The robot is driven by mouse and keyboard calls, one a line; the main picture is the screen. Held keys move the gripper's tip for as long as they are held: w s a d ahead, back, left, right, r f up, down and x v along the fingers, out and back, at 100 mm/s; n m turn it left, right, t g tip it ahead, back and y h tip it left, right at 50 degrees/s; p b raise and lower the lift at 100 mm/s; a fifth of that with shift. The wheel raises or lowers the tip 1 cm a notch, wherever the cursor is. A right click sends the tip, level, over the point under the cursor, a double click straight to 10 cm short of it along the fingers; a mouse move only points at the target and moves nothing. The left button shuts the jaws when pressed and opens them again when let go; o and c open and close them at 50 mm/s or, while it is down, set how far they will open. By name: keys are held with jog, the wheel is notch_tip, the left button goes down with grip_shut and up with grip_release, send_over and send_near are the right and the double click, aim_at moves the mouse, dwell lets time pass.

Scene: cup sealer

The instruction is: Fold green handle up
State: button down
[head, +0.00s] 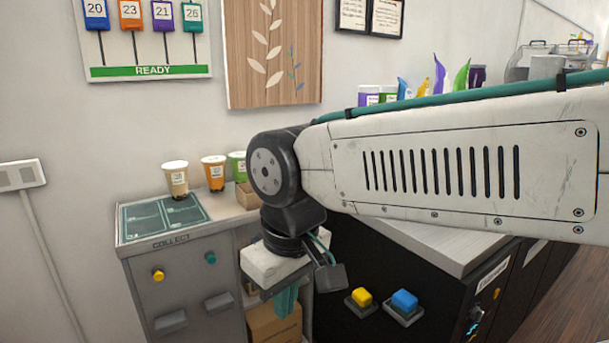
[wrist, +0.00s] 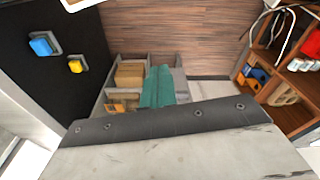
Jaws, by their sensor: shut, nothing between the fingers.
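My gripper has a white body and teal fingers. In the head view it hangs below the black wrist joint, and its fingers (head: 286,301) point down in front of the gap between the two cabinets. In the wrist view the teal fingers (wrist: 157,87) lie together, shut and empty, over the cardboard boxes. I cannot make out a green handle or a cup sealer in either view. My arm covers much of the right counter in the head view, so part of that area is hidden.
A grey collect cabinet (head: 190,285) stands left with several cups on top. The black cabinet (head: 440,300) on the right bears a yellow button (head: 361,298) and a blue button (head: 404,302). Cardboard boxes (wrist: 129,74) sit low between. A wooden shelf (wrist: 275,75) stands right; floor (wrist: 190,30) is open.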

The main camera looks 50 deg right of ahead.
jog(key=w+a+r+m+y, duration=0.2)
jog(key=w+m+y, duration=0.2)
jog(key=w, duration=0.4)
jog(key=w+a+r+m+y, duration=0.1)
jog(key=w+a+m+y, duration=0.1)
jog(key=w+m+y, duration=0.5)
jog(key=w+d+r+m+t+y, duration=0.1)
jog(key=w+d+m+t, duration=0.3)
jog(key=w, duration=0.4)
jog(key=w+d+m+t, duration=0.2)
jog(key=w+d+t, duration=0.1)
jog(key=w+d, duration=0.4)
jog(key=w+d+f+m+t+h, duration=0.2)
jog(key=w+d+m+t, duration=0.5)
jog(key=d, duration=0.4)
jog(key=d+f+m+t+h, duration=0.1)
jog(key=d+f+m+h, duration=0.2)
jog(key=d, duration=0.7)
jog(key=d+f+m+t+h, duration=0.2)
jog(key=d+f+m+h, duration=0.2)
jog(key=d+m+h, duration=0.3)
jog(key=d+f+m+t+h, duration=0.2)
jog(key=d+f+m+h, duration=0.2)
jog(key=d, duration=1.1)
jog(key=shift+m+h, duration=0.4)
jog(key=shift+h, duration=0.1)
jog(key=shift+w, duration=0.1)
